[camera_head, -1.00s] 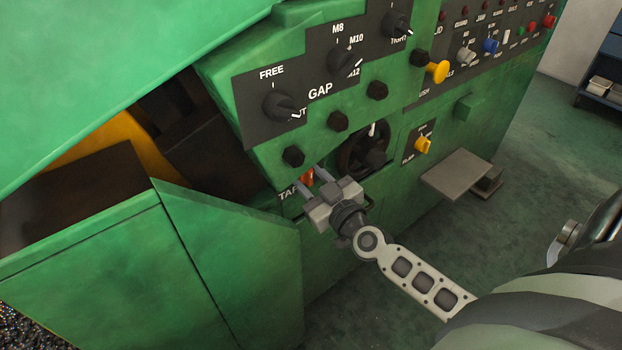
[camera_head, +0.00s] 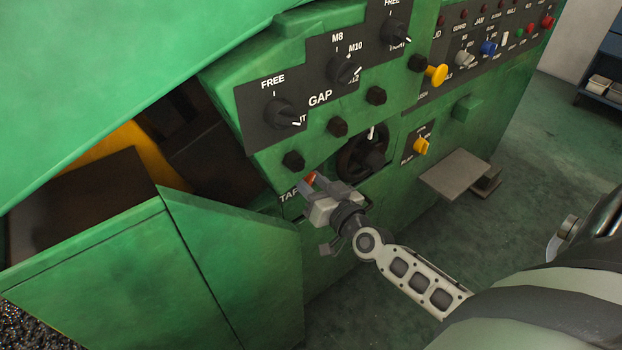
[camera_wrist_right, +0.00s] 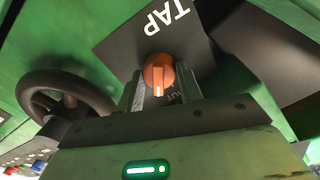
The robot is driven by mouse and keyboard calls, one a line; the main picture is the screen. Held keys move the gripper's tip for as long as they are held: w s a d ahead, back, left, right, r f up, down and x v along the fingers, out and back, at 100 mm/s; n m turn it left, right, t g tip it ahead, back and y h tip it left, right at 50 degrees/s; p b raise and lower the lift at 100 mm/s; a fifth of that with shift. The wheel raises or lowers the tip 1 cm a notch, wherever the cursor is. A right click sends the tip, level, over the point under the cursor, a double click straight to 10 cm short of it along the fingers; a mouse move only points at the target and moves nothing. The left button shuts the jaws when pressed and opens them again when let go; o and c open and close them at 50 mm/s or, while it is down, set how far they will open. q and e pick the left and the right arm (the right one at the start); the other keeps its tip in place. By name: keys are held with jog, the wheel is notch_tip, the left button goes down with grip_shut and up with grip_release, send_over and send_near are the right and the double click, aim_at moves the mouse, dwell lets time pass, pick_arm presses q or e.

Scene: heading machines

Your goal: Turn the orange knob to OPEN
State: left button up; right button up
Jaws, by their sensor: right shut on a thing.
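The orange knob (camera_head: 310,179) sits on the dark TAP plate low on the green machine, mostly hidden by my gripper in the head view. In the right wrist view the knob (camera_wrist_right: 158,72) shows whole, with a white mark on its near edge. My right gripper (camera_head: 313,184) is shut on the knob, and in the wrist view its two fingers (camera_wrist_right: 159,88) stand on either side of it. The TAP plate (camera_wrist_right: 120,48) has a second label, partly hidden, ending in "UT". I cannot read OPEN anywhere. My left gripper is not in view.
A dark handwheel (camera_head: 352,158) is close to the right of the knob. Black knobs on the GAP panel (camera_head: 312,84) stick out above. An open green chute (camera_head: 232,240) is at left.

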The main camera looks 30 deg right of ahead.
jog(key=shift+m, duration=2.2)
jog(key=m, duration=0.4)
jog(key=shift+d+m+y, duration=0.1)
jog(key=shift+m+y, duration=0.2)
jog(key=shift+y, duration=0.1)
pick_arm(q)
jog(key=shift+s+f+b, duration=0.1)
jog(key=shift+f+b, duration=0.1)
jog(key=shift+b, duration=0.2)
pick_arm(e)
jog(key=shift+m, duration=0.8)
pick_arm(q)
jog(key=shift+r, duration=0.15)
pick_arm(e)
jog(key=o, duration=1)
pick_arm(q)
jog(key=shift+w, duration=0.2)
